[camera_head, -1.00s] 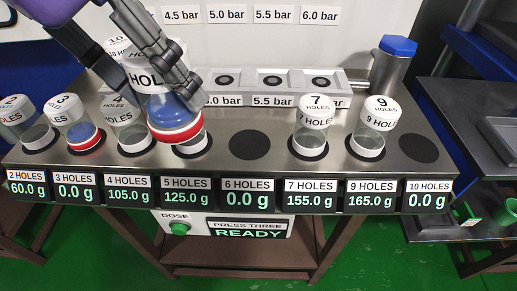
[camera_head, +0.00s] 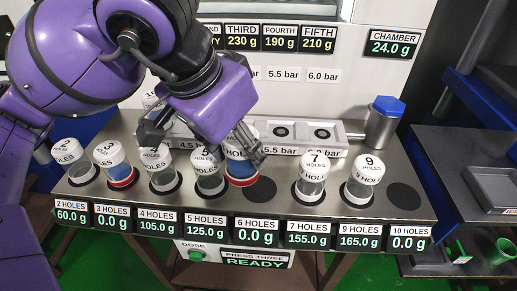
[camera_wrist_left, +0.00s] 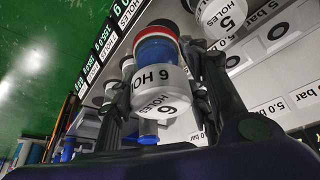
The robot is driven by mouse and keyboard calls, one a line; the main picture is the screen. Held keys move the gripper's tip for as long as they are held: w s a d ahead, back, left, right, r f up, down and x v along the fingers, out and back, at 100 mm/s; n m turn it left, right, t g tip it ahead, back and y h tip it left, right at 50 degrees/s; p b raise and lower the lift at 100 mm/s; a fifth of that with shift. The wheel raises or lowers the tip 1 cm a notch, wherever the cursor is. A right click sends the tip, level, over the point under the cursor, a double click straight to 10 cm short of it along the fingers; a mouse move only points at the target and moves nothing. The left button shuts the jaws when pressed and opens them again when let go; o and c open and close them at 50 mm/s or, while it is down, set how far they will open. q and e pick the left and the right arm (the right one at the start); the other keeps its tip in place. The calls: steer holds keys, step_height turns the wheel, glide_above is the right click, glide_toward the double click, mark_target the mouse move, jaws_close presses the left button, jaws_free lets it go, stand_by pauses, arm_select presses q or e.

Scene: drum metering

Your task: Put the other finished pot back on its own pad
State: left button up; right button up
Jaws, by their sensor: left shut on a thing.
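My left gripper (camera_head: 247,150) is shut on the 6-holes pot (camera_head: 240,170), which has a white lid, blue contents and a red-and-white base. In the left wrist view, the 6-holes pot (camera_wrist_left: 159,72) sits between both fingers, its "6 HOLES" label readable. In the head view it is upright, just left of the middle of the empty dark 6-holes pad (camera_head: 262,191), overlapping its left edge. I cannot tell whether the base touches the surface. The 6-holes display (camera_head: 257,238) reads 0.0 g. My right gripper is not in view.
The 5-holes pot (camera_head: 210,181) stands close on the left, the 7-holes pot (camera_head: 312,184) to the right. The 3-holes pot (camera_head: 121,176), also blue with a red base, stands on its pad. The 10-holes pad (camera_head: 404,196) is empty. A blue-capped cylinder (camera_head: 383,125) stands behind.

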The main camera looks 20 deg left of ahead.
arm_select(q)
steer(key=shift+w+r+b+x, duration=0.1)
steer(key=shift+w+x, duration=0.15)
steer(key=shift+x, duration=1.45)
steer(key=shift+w+r+b+x, duration=0.15)
steer(key=shift+w+x, duration=0.1)
steer(key=shift+x, duration=1.5)
steer(key=shift+w+b+x, duration=0.1)
steer(key=shift+w+x, duration=0.15)
steer(key=shift+x, duration=1.45)
steer(key=shift+a, duration=0.15)
steer(key=shift+f, duration=0.3)
steer(key=o, duration=1.4)
steer(key=shift+r, duration=0.1)
steer(key=shift+r, duration=0.1)
steer(key=shift+r, duration=0.3)
steer(key=v, duration=1.1)
steer(key=shift+s+r+p, duration=0.25)
steer(key=shift+s+p, duration=0.05)
